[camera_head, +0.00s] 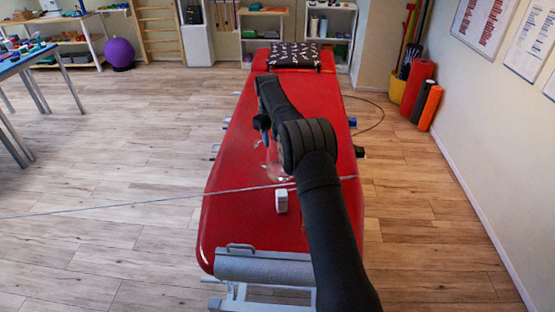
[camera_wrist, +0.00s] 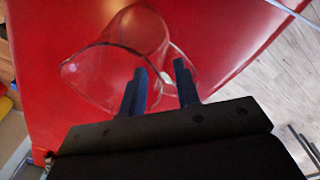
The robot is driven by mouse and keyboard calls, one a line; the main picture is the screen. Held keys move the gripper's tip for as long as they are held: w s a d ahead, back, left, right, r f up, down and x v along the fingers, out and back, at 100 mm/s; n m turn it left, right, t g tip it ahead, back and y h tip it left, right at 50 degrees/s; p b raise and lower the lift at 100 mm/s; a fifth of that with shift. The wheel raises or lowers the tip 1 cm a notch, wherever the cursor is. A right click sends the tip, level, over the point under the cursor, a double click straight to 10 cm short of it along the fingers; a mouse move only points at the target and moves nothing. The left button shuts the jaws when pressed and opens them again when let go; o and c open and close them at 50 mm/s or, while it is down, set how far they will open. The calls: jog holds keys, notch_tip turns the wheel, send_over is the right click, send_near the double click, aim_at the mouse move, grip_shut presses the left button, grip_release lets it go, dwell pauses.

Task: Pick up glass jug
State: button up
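The glass jug (camera_wrist: 100,62) is clear and see-through, on the red treatment table (camera_wrist: 240,25). In the wrist view it fills the upper middle, with its wide mouth edge toward the left. My gripper (camera_wrist: 160,67) has its two dark fingers apart, overlapping the near right part of the jug in the picture. I cannot tell whether they touch the glass. In the head view the jug (camera_head: 272,171) is faint, just below my gripper (camera_head: 265,132), and partly hidden by my arm.
A thin cable (camera_head: 130,205) crosses the view. A black patterned pillow (camera_head: 294,56) lies at the far end. Wooden floor is open on the left; foam rolls (camera_head: 430,107) stand at the right wall.

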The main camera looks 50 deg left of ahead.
notch_tip(320, 180, down, 2)
jog(key=shift+f, duration=0.1)
grip_shut()
jog(key=shift+w, duration=0.1)
dwell(1.2)
